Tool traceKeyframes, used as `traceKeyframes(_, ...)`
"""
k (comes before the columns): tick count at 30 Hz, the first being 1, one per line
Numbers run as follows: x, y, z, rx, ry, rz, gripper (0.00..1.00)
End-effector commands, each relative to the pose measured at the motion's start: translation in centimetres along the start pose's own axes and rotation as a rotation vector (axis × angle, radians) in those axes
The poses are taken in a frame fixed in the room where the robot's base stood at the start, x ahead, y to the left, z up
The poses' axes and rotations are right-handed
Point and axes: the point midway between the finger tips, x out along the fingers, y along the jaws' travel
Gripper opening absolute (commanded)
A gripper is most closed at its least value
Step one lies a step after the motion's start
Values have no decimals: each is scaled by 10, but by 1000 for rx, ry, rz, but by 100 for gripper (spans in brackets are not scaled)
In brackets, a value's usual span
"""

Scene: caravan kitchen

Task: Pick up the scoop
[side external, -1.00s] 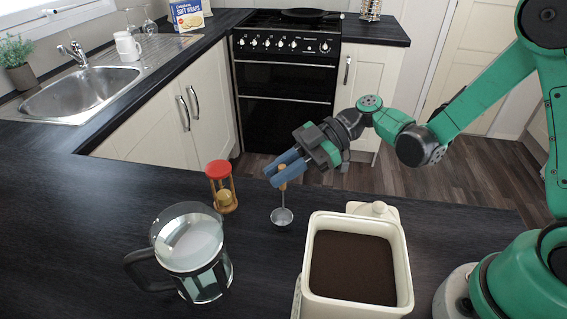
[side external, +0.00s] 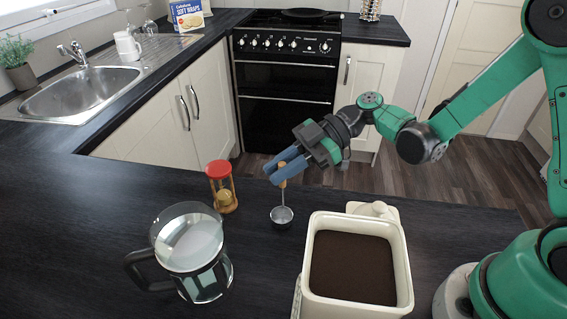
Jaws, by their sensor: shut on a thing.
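The scoop (side external: 282,214) has a small round metal bowl, a thin metal stem and a wooden handle. It hangs bowl down at the back middle of the dark counter. My gripper (side external: 276,172) is shut on its wooden handle, with blue fingers on either side. The bowl is very close to the counter top; I cannot tell for certain whether it touches. The fingers partly hide the handle.
A glass press jug (side external: 190,252) stands front left. An open cream canister of dark grounds (side external: 405,262) stands right, with its lid (side external: 371,209) behind. The counter's right rear is clear.

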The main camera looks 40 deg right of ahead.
Motion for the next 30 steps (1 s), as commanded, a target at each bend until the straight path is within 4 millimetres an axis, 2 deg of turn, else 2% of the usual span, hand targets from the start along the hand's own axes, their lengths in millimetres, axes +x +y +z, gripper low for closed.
traceKeyframes(5, -7, 1, -17, 0, 0, 0, 0)
traceKeyframes(7, -12, 2, -30, 0, 0, 0, 0)
traceKeyframes(21, -56, 9, -135, 0, 0, 0, 0)
traceKeyframes(30, -71, 12, -172, 0, 1, -1, 0)
